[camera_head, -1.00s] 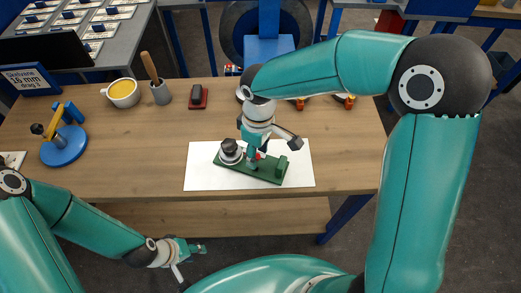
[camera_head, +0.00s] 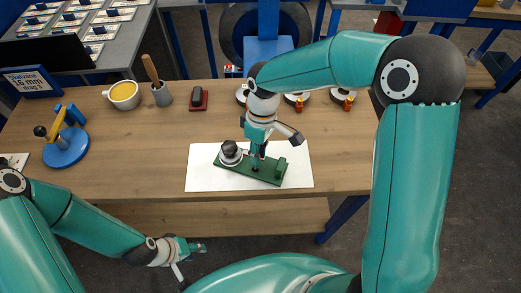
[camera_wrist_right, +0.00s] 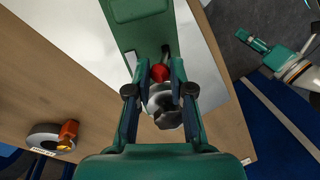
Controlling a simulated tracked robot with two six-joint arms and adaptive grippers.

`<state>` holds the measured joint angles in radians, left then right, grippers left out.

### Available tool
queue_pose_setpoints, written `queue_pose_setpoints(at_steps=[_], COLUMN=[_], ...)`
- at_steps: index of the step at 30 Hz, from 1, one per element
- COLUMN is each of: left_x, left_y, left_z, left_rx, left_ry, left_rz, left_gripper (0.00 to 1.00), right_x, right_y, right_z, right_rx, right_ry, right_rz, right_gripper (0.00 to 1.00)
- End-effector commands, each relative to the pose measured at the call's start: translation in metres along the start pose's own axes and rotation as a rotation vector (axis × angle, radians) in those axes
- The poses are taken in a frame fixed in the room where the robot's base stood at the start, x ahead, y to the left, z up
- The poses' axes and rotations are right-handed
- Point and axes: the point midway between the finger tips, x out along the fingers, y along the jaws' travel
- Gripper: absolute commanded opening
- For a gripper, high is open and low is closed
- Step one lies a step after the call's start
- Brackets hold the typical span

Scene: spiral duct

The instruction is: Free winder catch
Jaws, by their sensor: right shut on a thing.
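The winder is a green base (camera_head: 268,175) lying on a white sheet (camera_head: 205,178) on the wooden bench. A round metal part with a dark knob (camera_head: 230,149) stands at its left end, and a green block at its right end. My right gripper (camera_head: 257,155) is over the middle of the base. In the right wrist view its fingers (camera_wrist_right: 161,80) are closed around a red ball knob (camera_wrist_right: 160,73) on a short dark lever, with the metal part and dark knob (camera_wrist_right: 168,112) just beyond. My left gripper (camera_head: 192,259) is open and empty, below the bench's front edge.
A blue stand with a yellow arm (camera_head: 64,145) is at the left. A yellow-filled cup (camera_head: 123,95), a grey pot with a wooden handle (camera_head: 161,94) and a red-and-black block (camera_head: 198,98) stand at the back. Discs with orange clips (camera_head: 298,101) stand behind my right arm.

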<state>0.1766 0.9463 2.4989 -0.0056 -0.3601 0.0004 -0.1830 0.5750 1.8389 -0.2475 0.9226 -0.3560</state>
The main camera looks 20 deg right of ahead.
Motion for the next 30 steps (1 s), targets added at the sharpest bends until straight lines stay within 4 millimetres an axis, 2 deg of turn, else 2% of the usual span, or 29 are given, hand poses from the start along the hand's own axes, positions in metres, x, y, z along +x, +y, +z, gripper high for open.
queue_pose_setpoints(at_steps=[9, 10, 14, 15, 25, 30], left_x=[-0.002, -0.002, -0.002, -0.002, -0.003, -0.003], left_y=[0.001, 0.001, 0.001, 0.001, 0.001, 0.001], left_z=[0.000, 0.000, 0.000, 0.000, 0.000, 0.000], left_rx=[0.000, 0.000, 0.000, 0.000, 0.000, 0.000], left_ry=[0.000, 0.000, 0.000, 0.000, 0.000, 0.000], left_rz=[0.000, 0.000, 0.000, 0.000, 0.000, 0.000], left_gripper=[0.40, 0.40, 0.40, 0.40, 0.40, 0.40], right_x=[0.000, 0.000, 0.000, 0.000, -0.002, -0.019], right_y=[0.002, 0.002, 0.002, 0.002, 0.002, 0.003], right_z=[0.000, 0.000, 0.000, 0.000, 0.000, -0.001], right_rx=[-0.001, -0.001, -0.001, -0.001, 0.000, 0.001], right_ry=[-0.003, -0.003, -0.003, -0.003, -0.002, 0.000], right_rz=[-0.026, -0.026, -0.026, -0.026, -0.025, -0.023], right_gripper=[0.00, 0.23, 0.45, 0.47, 0.47, 0.47])
